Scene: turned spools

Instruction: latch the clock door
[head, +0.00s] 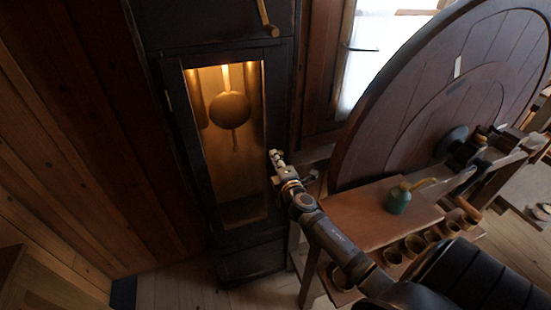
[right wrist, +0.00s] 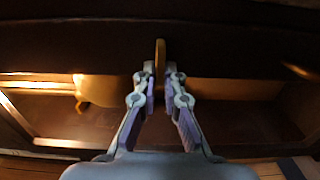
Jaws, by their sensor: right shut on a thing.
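The tall dark clock (head: 215,45) stands at the left of centre in the head view. Its narrow glazed door (head: 273,95) has a dark frame and looks flush with the case, though I cannot tell whether a small gap remains. My right gripper (head: 275,155) is at the door's right edge, around mid-height. In the right wrist view, my right gripper (right wrist: 160,75) is shut on a small upright brass latch piece (right wrist: 160,52) against the dark frame. The fingers hide its lower part. In the head view the gripper hides the latch. My left gripper is not in view.
A round brass pendulum (head: 230,110) hangs behind the lit glass. A large wooden wheel (head: 440,90) stands at the right. Below it a bench (head: 350,212) carries a green oil can (head: 398,199), with several small spools under its edge. Floor shows before the clock.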

